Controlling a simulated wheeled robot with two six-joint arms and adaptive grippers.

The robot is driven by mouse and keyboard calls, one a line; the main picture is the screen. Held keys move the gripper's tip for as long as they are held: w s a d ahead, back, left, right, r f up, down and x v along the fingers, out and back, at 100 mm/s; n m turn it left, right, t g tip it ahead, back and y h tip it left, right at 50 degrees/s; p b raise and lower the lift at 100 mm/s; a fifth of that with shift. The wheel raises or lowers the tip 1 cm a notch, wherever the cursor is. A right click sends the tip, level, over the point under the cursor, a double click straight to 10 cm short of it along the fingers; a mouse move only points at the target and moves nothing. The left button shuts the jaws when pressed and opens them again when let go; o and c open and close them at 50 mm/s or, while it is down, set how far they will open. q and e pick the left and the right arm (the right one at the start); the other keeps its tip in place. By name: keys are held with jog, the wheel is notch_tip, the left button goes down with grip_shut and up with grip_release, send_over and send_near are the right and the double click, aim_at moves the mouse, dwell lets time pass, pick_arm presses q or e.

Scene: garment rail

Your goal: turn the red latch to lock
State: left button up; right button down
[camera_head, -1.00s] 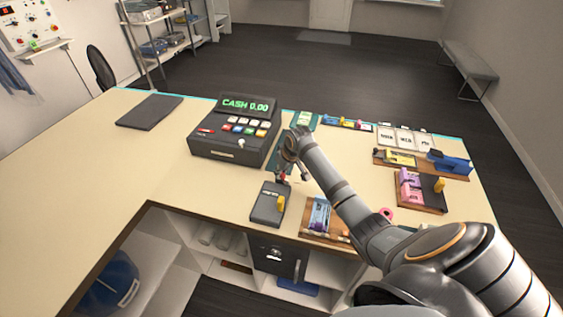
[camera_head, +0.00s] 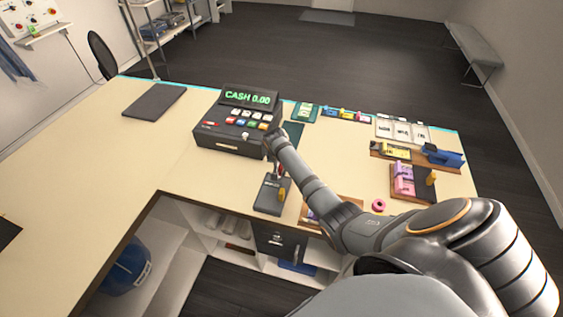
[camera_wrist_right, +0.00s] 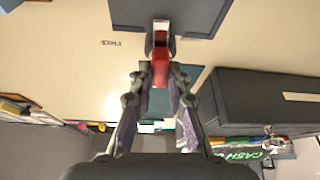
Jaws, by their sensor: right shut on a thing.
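The red latch (camera_wrist_right: 160,64) rises from the dark box in the right wrist view. My right gripper (camera_wrist_right: 160,80) has its two fingertips on either side of the latch and is shut on it. In the head view my right gripper (camera_head: 278,168) is just above the back end of the box, where the latch is mostly hidden. My left gripper is in neither view.
The cash register (camera_head: 238,122) stands right behind my right gripper. A wooden board with coloured parts lies under my right forearm. A pink ring (camera_head: 378,205) and a pink block (camera_head: 404,178) lie to the right. The left part of the counter (camera_head: 110,165) is mostly clear.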

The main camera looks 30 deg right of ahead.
jog(key=shift+w+r+m, duration=0.1)
jog(key=shift+r+m, duration=0.05)
jog(key=shift+m, duration=0.45)
jog(key=c, duration=1.3)
grip_release()
jog(key=v, duration=1.1)
jog(key=shift+a+r, duration=0.25)
jog(key=shift+r, duration=0.1)
